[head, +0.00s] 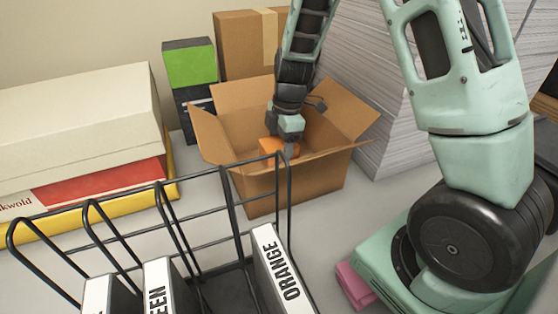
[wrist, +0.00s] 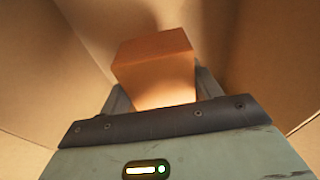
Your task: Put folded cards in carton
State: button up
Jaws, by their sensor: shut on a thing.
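An open cardboard carton (head: 258,196) stands on the floor in the middle of the head view, its flaps folded outward. My gripper (head: 281,146) reaches down into the carton's opening. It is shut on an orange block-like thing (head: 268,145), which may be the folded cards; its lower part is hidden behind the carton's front. In the wrist view the orange thing (wrist: 155,65) sits between the fingers, with the carton's brown walls (wrist: 50,70) around it. I cannot tell whether it touches the carton's bottom.
A black wire rack (head: 165,205) with upright labelled holders, one reading ORANGE (head: 279,268), stands in front of the carton. A closed box (head: 220,45), a green-and-black box (head: 189,65) and a tall paper stack (head: 375,95) stand behind. Large boxes (head: 75,125) lie left. Pink items (head: 354,285) lie lower right.

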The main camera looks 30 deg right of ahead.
jog(key=shift+f, duration=2.4)
jog(key=shift+f, duration=0.1)
jog(key=o, duration=1.2)
jog(key=shift+o, duration=0.2)
jog(key=r, duration=0.4)
jog(key=d+r, duration=0.1)
jog(key=r, duration=0.7)
jog(key=shift+s+d, duration=0.2)
jog(key=shift+d, duration=0.15)
